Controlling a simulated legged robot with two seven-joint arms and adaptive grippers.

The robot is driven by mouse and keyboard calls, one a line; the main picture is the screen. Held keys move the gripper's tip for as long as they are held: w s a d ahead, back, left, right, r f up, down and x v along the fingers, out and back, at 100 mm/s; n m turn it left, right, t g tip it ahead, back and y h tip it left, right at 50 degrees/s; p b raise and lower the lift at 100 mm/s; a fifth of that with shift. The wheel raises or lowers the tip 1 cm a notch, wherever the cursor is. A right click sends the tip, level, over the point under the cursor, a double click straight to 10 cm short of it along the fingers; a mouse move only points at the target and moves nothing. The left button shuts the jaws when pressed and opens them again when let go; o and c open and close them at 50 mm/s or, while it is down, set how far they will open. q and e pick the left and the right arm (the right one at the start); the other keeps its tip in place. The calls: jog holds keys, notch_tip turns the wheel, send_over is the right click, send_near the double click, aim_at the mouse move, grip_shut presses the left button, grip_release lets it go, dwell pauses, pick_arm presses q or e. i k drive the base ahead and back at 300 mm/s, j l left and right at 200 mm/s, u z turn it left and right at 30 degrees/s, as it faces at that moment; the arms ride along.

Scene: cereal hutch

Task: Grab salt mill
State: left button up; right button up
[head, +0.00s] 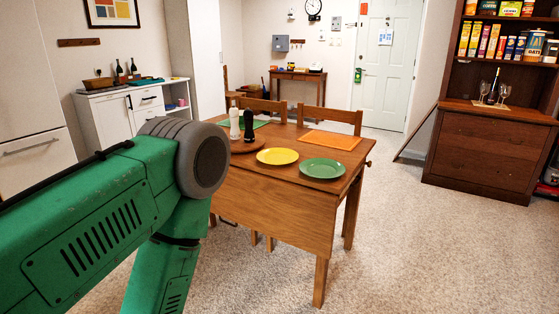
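A white mill (234,123), which looks like the salt mill, stands upright on a round wooden board (245,146) on the dining table (290,195). A dark mill (248,126) stands upright just to its right. My green left arm fills the left of the head view, and its elbow is in front of the table's left edge. The left gripper is out of the picture, and so is the right gripper. Nothing is seen touching the white mill.
A yellow plate (277,156), a green plate (322,168) and an orange placemat (331,140) lie on the table. Chairs (330,119) stand at its far side. A dark wooden hutch (480,150) stands at the right. Carpet (420,250) between is clear.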

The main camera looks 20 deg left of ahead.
aim_at(235, 134)
jog(key=i+j, duration=0.15)
jog(key=j, duration=0.7)
jog(key=i+j+z, duration=0.15)
jog(key=j, duration=0.7)
jog(key=i+j, duration=0.15)
jog(key=j, duration=0.7)
jog(key=i+j+z, duration=0.1)
jog(key=j, duration=0.75)
jog(key=i+j+z, duration=0.1)
jog(key=j, duration=0.8)
